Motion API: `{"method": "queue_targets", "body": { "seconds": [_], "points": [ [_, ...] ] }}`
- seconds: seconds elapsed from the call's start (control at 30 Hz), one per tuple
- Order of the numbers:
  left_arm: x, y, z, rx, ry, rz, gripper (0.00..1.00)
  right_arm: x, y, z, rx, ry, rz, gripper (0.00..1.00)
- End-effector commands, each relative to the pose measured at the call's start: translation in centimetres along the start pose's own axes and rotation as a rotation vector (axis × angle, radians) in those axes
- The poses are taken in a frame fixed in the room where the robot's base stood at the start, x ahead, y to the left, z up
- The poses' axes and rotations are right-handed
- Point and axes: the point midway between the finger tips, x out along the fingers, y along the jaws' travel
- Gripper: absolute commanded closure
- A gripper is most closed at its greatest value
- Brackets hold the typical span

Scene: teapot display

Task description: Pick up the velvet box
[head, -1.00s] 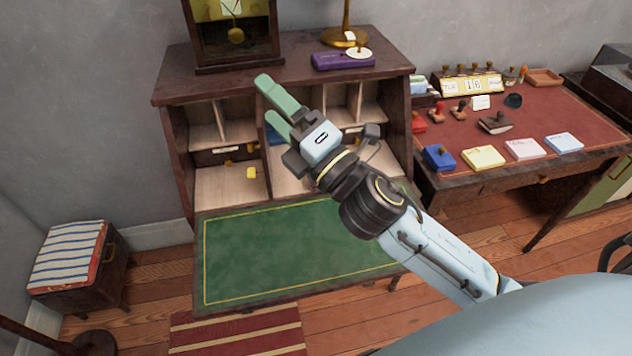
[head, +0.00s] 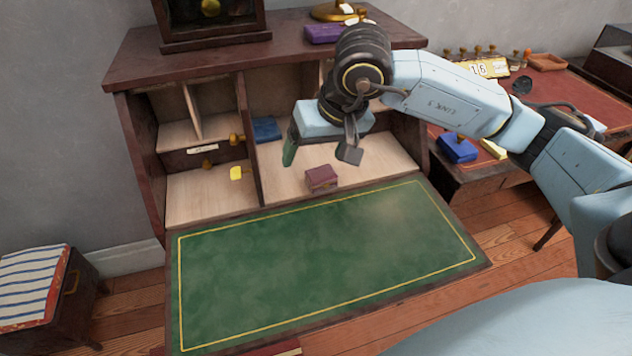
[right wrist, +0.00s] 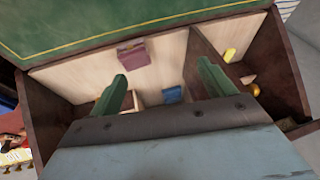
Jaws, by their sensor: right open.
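A small maroon box (head: 321,178), which looks like the velvet box, sits on the pale floor of the desk's middle compartment, just behind the green writing leaf. It also shows in the right wrist view (right wrist: 133,54), beyond the fingers and nearer the left one. My right gripper (head: 291,152) is above and to the left of the box in the head view, pointing down, with one green finger showing. In the right wrist view both green fingers (right wrist: 163,73) are apart with nothing held between them. My left gripper is not in view.
The green writing leaf (head: 320,255) is folded out and clear. A blue object (head: 266,130) lies deeper in the compartment. The divider (head: 248,140) and the desk top (head: 240,55) border the opening. A purple case (head: 325,33) lies on top.

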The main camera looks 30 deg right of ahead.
Motion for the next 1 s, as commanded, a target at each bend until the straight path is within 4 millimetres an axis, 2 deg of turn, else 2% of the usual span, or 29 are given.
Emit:
{"method": "queue_targets", "body": {
  "seconds": [0.03, 0.1, 0.2, 0.27, 0.5, 0.6, 0.87, 1.0],
  "points": [
    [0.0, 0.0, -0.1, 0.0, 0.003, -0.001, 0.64, -0.1, 1.4, -0.5, -0.021, 0.022, 0.06, 0.18],
    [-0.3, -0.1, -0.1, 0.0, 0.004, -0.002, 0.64, -0.4, 2.7, -1.0, -0.043, 0.039, 0.12, 0.18],
    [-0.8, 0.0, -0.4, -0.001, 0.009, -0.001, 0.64, -0.1, 3.7, -1.3, -0.056, 0.045, 0.162, 0.18],
    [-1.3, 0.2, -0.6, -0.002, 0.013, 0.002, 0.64, 0.7, 3.9, -1.3, -0.058, 0.045, 0.168, 0.18],
    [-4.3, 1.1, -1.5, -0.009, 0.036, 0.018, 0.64, 5.3, 4.6, -1.4, -0.057, 0.043, 0.166, 0.18],
    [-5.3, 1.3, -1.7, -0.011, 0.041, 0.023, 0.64, 6.5, 4.8, -1.5, -0.057, 0.044, 0.164, 0.18],
    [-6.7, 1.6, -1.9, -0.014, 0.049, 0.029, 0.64, 8.0, 5.0, -1.6, -0.058, 0.046, 0.163, 0.18],
    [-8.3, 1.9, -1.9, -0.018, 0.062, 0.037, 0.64, 9.7, 5.2, -1.2, -0.056, 0.043, 0.163, 0.18]
  ]
}}
